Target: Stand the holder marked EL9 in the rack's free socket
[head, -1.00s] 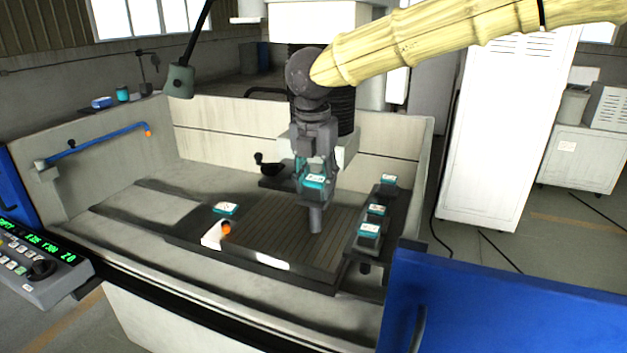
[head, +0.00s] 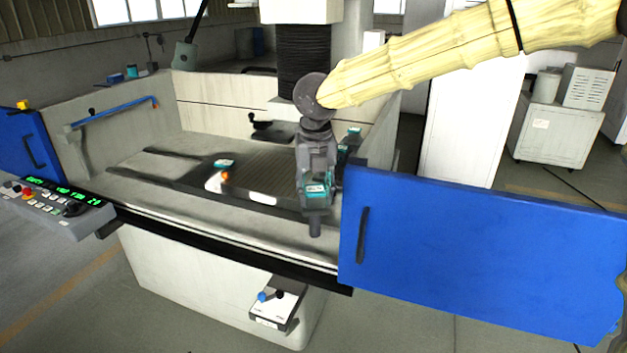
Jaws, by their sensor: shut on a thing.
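My gripper (head: 316,178) is shut on a holder (head: 316,198) with a teal, white-labelled block and a grey shank hanging down. The holder is roughly upright, and its label is too small to read. It appears in front of the tank's front edge, just left of the blue door. The rack stands at the tank's right side and is mostly hidden behind my gripper and the door. Two teal-topped holders show there: one at the back (head: 353,134) and one partly covered (head: 342,155). The free socket cannot be made out.
Another teal-labelled block (head: 224,164) lies on the slatted work table (head: 262,180) near a white and orange nozzle (head: 216,181). The blue door (head: 480,250) blocks the right front. A control panel (head: 60,208) juts out at left. Black bellows (head: 303,72) hang behind my gripper.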

